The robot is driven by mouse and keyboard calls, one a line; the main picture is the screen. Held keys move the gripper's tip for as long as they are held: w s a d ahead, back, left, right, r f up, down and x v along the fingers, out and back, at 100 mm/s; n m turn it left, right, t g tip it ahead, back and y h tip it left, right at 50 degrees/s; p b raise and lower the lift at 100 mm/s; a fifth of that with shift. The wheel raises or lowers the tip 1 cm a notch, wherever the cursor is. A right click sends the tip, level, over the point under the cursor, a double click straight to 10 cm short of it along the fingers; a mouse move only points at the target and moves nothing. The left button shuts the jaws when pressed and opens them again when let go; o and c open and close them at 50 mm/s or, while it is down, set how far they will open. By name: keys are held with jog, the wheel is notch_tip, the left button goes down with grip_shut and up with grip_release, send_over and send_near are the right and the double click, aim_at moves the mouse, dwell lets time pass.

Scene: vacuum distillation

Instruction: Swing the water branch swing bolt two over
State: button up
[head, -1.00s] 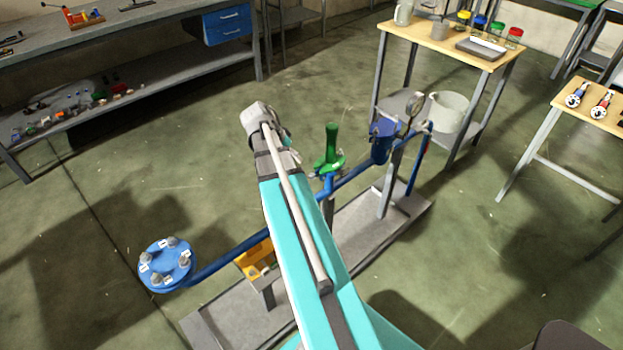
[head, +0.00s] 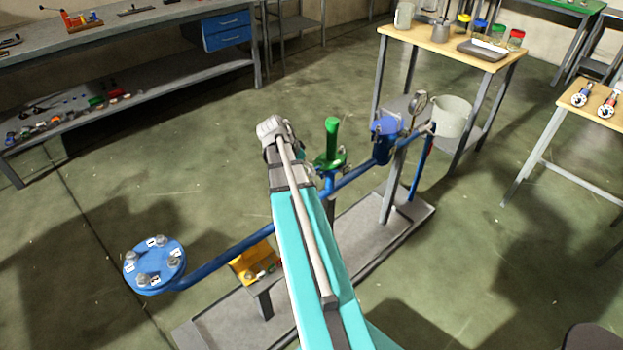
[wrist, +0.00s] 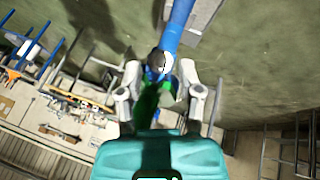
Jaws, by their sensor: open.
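A blue round flange (head: 146,272) with several numbered bolts sits at the left end of the blue pipe (head: 232,248). The tags are too small to read surely, so I cannot tell which bolt is two. A green-handled valve (head: 332,145) stands upright on the pipe, with a blue housing (head: 384,140) to its right. In the wrist view my gripper (wrist: 162,68) is open, one finger on each side of the pipe, with a green part (wrist: 150,103) and a grey knob (wrist: 168,92) between them. Contact cannot be told.
The pipe stands on a grey base plate (head: 225,325) with a yellow block (head: 255,262) beside it. A wooden table (head: 440,42) with jars is behind right, and another table (head: 575,105) is at the right. A workbench (head: 130,45) is back left. The left floor is clear.

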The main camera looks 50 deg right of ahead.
jog(key=shift+b+x, duration=0.9)
jog(key=shift+x, duration=0.5)
grip_shut()
